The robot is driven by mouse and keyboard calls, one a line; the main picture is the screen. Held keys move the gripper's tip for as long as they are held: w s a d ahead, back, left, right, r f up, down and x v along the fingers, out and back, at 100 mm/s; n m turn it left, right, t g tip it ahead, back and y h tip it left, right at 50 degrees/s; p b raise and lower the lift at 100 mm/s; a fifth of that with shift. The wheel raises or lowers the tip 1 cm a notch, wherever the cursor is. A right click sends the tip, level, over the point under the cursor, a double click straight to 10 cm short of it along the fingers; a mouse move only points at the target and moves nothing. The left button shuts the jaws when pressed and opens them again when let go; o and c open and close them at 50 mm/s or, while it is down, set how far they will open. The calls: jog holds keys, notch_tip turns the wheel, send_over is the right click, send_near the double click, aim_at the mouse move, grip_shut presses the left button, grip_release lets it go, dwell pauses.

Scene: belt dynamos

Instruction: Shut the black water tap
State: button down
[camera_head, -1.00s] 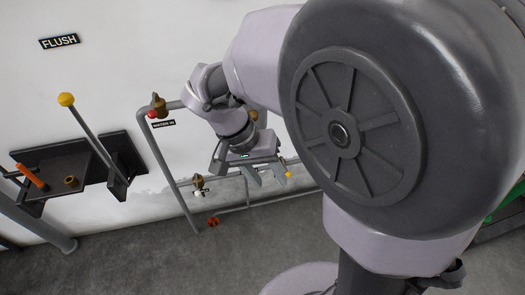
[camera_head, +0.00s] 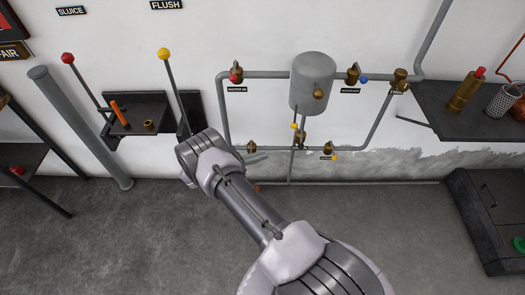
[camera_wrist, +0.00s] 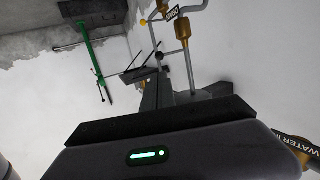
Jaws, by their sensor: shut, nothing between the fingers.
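No tap with a clearly black handle can be made out. The pipework (camera_head: 268,74) on the wall in the head view carries several brass valves. The water-in valve (camera_head: 236,76) has a red knob, another valve (camera_head: 353,74) a blue one, and a lower valve (camera_head: 328,149) a yellow one. A brass valve (camera_head: 400,78) at the upper right has a small black label.
A grey tank (camera_head: 313,83) hangs amid the pipes. Left are a dark bracket shelf (camera_head: 142,112) with an orange handle, levers with red and yellow knobs, and a grey post (camera_head: 80,128). Right are a dark shelf (camera_head: 470,118) and a dark cabinet (camera_head: 490,215). Floor between is bare.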

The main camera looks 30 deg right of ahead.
jog(key=b+x, duration=0.3)
jog(key=x, duration=1.1)
